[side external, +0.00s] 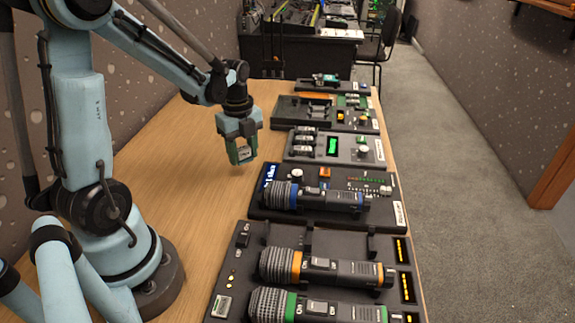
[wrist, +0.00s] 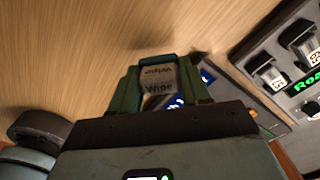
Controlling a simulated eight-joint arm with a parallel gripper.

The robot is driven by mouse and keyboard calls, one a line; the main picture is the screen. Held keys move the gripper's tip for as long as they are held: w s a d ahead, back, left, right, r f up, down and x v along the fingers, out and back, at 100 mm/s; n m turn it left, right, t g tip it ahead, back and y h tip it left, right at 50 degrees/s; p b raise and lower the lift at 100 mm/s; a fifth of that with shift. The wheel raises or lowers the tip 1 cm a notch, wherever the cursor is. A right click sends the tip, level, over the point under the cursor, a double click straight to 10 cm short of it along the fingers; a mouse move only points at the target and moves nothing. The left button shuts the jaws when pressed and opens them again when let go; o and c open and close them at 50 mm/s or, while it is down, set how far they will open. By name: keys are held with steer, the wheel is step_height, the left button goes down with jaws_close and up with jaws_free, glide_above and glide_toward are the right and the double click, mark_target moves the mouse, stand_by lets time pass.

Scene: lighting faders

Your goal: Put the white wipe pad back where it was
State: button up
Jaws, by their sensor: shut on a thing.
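The white wipe pad (wrist: 159,80) is a small pale block with the word "Wipe" on it. It sits between the two green fingers of my gripper (wrist: 157,88) in the wrist view. In the side external view my gripper (side external: 242,152) is shut on the pad (side external: 244,153) and holds it above the bare wooden table, left of the row of dark panels. The fingers hide the pad's sides. I cannot tell from these frames which spot the pad came from.
A grey fader panel (side external: 301,154) with a green display is right of my gripper. Nearer are a panel with a blue-ringed microphone (side external: 318,198) and a rack (side external: 240,262) with orange- and green-ringed microphones. The wooden table (side external: 190,165) is clear left of the panels.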

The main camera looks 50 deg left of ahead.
mark_target(244, 158)
steer(key=shift+f, duration=1.95)
steer(key=shift+f, duration=0.1)
steer(key=o, duration=1.1)
